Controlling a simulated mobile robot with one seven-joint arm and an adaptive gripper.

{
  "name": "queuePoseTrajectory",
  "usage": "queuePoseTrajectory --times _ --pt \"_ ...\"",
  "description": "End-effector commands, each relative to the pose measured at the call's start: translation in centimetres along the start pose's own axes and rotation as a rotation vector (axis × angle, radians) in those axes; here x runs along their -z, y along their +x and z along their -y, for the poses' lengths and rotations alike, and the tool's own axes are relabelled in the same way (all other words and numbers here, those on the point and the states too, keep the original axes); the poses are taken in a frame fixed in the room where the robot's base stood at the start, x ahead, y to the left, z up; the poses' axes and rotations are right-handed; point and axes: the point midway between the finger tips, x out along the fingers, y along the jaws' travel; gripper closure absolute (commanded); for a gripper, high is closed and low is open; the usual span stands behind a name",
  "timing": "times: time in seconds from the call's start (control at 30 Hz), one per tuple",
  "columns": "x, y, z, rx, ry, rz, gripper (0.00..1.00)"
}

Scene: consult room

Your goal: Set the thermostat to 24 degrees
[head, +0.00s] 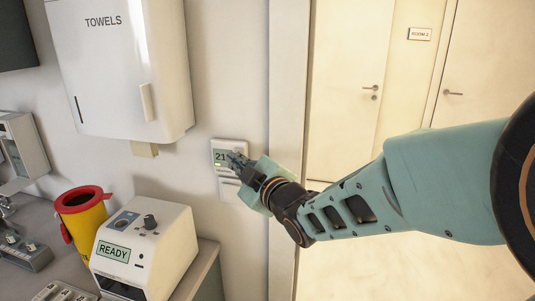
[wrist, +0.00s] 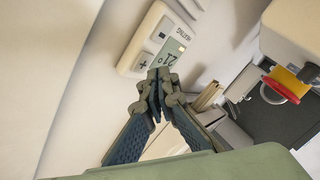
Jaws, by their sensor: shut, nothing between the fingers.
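The thermostat (head: 219,147) is a small white wall unit with a display that reads 21. It also shows in the wrist view (wrist: 141,39), tilted, with a plus button (wrist: 143,63) and the word HEATING beside the display (wrist: 168,60). My gripper (head: 236,160) is shut and empty, its tips in front of the thermostat's lower right in the head view. In the wrist view the closed fingertips (wrist: 158,80) overlap the edge of the unit near the display and the plus button. I cannot tell whether they touch it.
A white towel dispenser (head: 120,75) hangs above left of the thermostat. Below are a white device with a READY screen (head: 160,246) and a yellow bin with a red rim (head: 85,217) on the counter. A door frame (head: 288,90) stands just right.

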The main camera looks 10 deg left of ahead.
Motion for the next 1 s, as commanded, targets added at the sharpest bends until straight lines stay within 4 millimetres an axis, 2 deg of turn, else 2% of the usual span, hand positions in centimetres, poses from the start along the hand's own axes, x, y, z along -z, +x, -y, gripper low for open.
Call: queuePoseTrajectory --times 1.0 --pt "-0.48 0.54 -0.32 -0.001 0.000 0.000 1.00"
